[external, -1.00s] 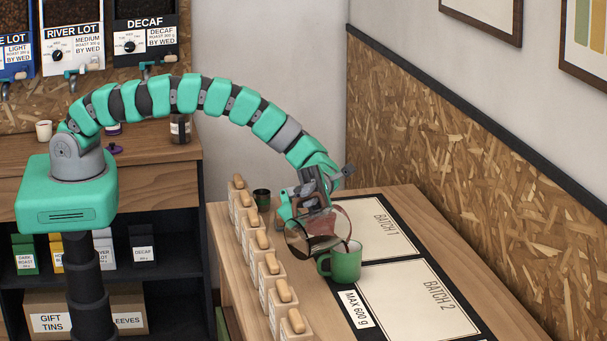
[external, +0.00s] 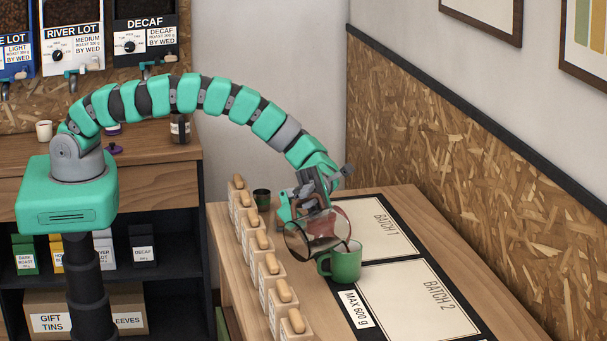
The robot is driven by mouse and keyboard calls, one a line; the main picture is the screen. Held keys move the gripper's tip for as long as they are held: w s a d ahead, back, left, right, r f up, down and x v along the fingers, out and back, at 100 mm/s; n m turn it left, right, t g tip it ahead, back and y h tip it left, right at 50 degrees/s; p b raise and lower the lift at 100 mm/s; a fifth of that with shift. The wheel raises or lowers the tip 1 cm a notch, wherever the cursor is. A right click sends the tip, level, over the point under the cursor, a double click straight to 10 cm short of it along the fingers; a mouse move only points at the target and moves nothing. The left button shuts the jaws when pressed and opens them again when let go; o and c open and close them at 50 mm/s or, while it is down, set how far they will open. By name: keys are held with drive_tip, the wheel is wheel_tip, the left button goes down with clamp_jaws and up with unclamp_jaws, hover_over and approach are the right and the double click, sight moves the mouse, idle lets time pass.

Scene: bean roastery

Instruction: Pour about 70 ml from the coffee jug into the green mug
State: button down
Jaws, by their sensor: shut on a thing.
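The glass coffee jug (external: 318,240) is tilted steeply above and to the left of the green mug, with dark coffee inside. My gripper (external: 318,205) is shut on the jug, apparently at its handle side; the exact grip is partly hidden. The green mug (external: 344,265) stands upright on the table, its handle to the left. The jug's lower right edge is at the mug's rim in the picture, and a dark trace shows there. I cannot tell the level in the mug or whether jug and rim touch.
A row of several boxes with wooden tops (external: 270,265) runs along the table's left side. A small dark cup (external: 261,199) stands behind them. An OSB-clad wall borders the table.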

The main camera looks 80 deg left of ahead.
drive_tip(key=shift+s+d+f+m+y+b, duration=0.2)
drive_tip(key=shift+s+f+m+y+b, duration=0.15)
drive_tip(key=shift+b, duration=0.25)
drive_tip(key=shift+s+d+r+y+b, duration=0.15)
drive_tip(key=shift+s+r+y+b, duration=0.1)
drive_tip(key=shift+s+r+b, duration=0.35)
drive_tip(key=shift+w+m, duration=0.1)
drive_tip(key=shift+m, duration=0.15)
drive_tip(key=b, duration=0.1)
drive_tip(key=s+b, duration=0.1)
drive_tip(key=b, duration=0.1)
drive_tip(key=shift+s+d+r+m+y, duration=0.1)
drive_tip(key=shift+d+r+m+y, duration=0.2)
drive_tip(key=shift+r, duration=0.1)
drive_tip(key=shift+s+d+r+t+y+p, duration=0.1)
drive_tip(key=shift+s+r+t+y+p, duration=0.2)
drive_tip(key=shift+p, duration=0.3)
drive_tip(key=shift+s+d+r+m+p, duration=0.1)
drive_tip(key=shift+s+r+m+p, duration=0.1)
drive_tip(key=shift+m+p, duration=0.15)
drive_tip(key=shift+s+d+y, duration=0.1)
drive_tip(key=shift+s+y, duration=0.05)
drive_tip(key=shift+y, duration=0.25)
drive_tip(key=shift+s+f+m+t, duration=0.15)
drive_tip(key=shift+f+m+t, duration=0.2)
drive_tip(key=shift+t, duration=0.15)
